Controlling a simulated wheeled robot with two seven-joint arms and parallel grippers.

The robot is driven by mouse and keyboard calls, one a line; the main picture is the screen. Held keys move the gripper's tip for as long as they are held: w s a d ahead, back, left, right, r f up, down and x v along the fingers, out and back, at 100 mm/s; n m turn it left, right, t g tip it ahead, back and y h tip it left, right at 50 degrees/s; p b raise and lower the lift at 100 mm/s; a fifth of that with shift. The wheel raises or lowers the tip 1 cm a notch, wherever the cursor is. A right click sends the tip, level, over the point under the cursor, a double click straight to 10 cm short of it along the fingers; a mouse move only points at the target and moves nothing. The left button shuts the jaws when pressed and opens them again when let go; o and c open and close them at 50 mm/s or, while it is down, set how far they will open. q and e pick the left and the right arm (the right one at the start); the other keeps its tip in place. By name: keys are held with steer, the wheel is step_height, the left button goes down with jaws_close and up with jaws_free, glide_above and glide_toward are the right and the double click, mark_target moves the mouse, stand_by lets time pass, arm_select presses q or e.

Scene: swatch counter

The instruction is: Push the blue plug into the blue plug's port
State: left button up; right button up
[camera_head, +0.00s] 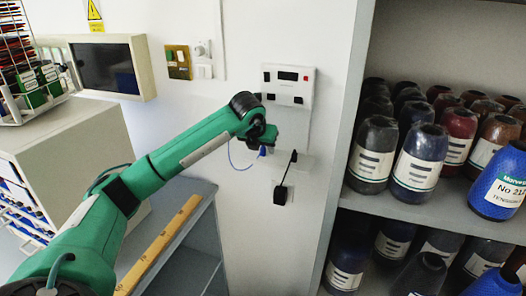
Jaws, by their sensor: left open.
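My left gripper (263,137), dark at the end of my green arm, is in front of the white wall, just below and left of a wall panel. It is open. The small blue plug (262,151) is right under the gripper's tip. A thin blue cable loops from it down to the left. Whether the plug touches a finger or sits in a port cannot be told, because the gripper covers that spot. The blue plug's port cannot be made out. My right gripper is not in view.
The white panel (288,84) has a dark display and small black parts. A black plug (293,156) and a black block (281,195) joined by a cord are right of the gripper. A shelf (425,204) of cones stands right. A wooden ruler (160,245) lies below.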

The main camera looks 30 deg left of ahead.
arm_select(q)
jaws_close()
steer(key=shift+s+r+b, duration=0.15)
steer(key=shift+r+b, duration=0.1)
steer(key=shift+b, duration=0.4)
step_height(320, 180, up, 6)
steer(key=b, duration=0.2)
steer(key=s+d+b, duration=0.2)
steer(key=s+b, duration=0.1)
steer(key=s, duration=0.6)
steer(key=s+d+b, duration=0.2)
steer(key=s+b, duration=0.1)
steer(key=s, duration=0.7)
steer(key=shift+d+r+b, duration=0.3)
steer(key=shift+d+b, duration=0.05)
steer(key=shift+b, duration=0.05)
